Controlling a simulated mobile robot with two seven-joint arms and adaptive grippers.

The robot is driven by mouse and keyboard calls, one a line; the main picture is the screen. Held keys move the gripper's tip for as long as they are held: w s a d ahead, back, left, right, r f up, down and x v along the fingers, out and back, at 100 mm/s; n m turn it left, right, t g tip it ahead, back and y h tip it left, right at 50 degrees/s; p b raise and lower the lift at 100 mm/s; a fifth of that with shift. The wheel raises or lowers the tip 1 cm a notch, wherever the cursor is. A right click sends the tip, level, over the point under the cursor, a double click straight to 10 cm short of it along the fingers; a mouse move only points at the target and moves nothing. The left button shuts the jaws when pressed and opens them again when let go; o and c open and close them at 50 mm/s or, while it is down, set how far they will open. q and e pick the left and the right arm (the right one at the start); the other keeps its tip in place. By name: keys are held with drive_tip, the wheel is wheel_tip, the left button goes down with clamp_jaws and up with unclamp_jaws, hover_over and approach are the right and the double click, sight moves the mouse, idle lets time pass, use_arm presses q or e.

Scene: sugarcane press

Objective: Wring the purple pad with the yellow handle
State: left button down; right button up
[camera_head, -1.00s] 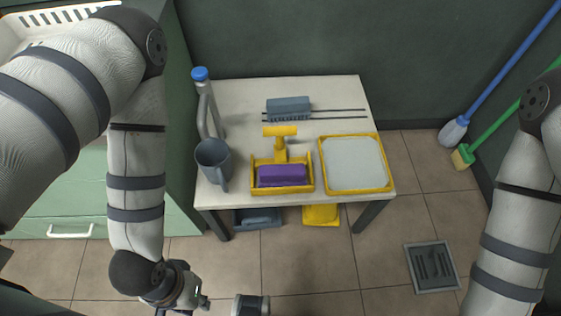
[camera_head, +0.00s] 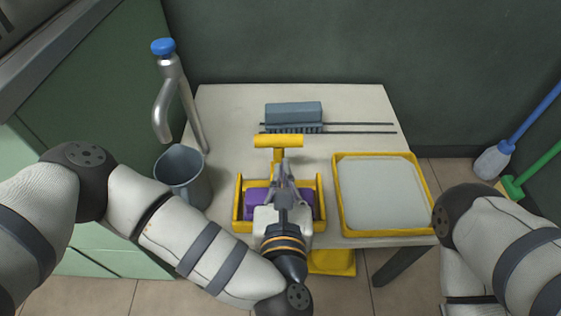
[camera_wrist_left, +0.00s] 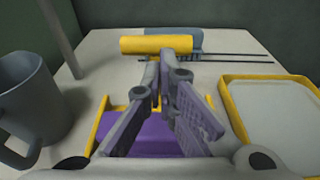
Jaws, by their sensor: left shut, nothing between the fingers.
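The purple pad (camera_head: 257,202) lies in a yellow press tray (camera_head: 238,207) on the white table. The pad also shows in the left wrist view (camera_wrist_left: 150,137), partly hidden by my fingers. The yellow handle (camera_head: 278,141) is a crossbar at the back of the tray; it also shows in the left wrist view (camera_wrist_left: 156,44). My left gripper (camera_head: 284,165) is above the pad, its fingers pointing toward the handle. The fingers (camera_wrist_left: 166,68) are shut with nothing between them, just in front of the crossbar; contact cannot be told. My right gripper is out of view.
A grey mug (camera_head: 184,176) and a blue-topped tap (camera_head: 168,90) stand to the left. A yellow-rimmed tray (camera_head: 384,193) lies to the right. A grey brush (camera_head: 293,114) and dark rods (camera_head: 360,128) lie behind. The table's back right corner is clear.

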sight(281, 137)
use_arm(q)
drive_tip(key=w, duration=0.4)
drive_tip(key=w+f, duration=0.1)
drive_tip(key=w, duration=0.1)
drive_tip(key=shift+w+b, duration=0.1)
drive_tip(key=shift+b, duration=0.3)
drive_tip(key=w, duration=0.2)
drive_tip(key=w+b, duration=0.1)
drive_tip(key=w, duration=0.1)
drive_tip(key=shift+w+f, duration=0.2)
drive_tip(key=shift+w, duration=0.05)
drive_tip(key=shift+w+r, duration=0.15)
drive_tip(key=shift+r, duration=0.1)
drive_tip(key=shift+r, duration=0.1)
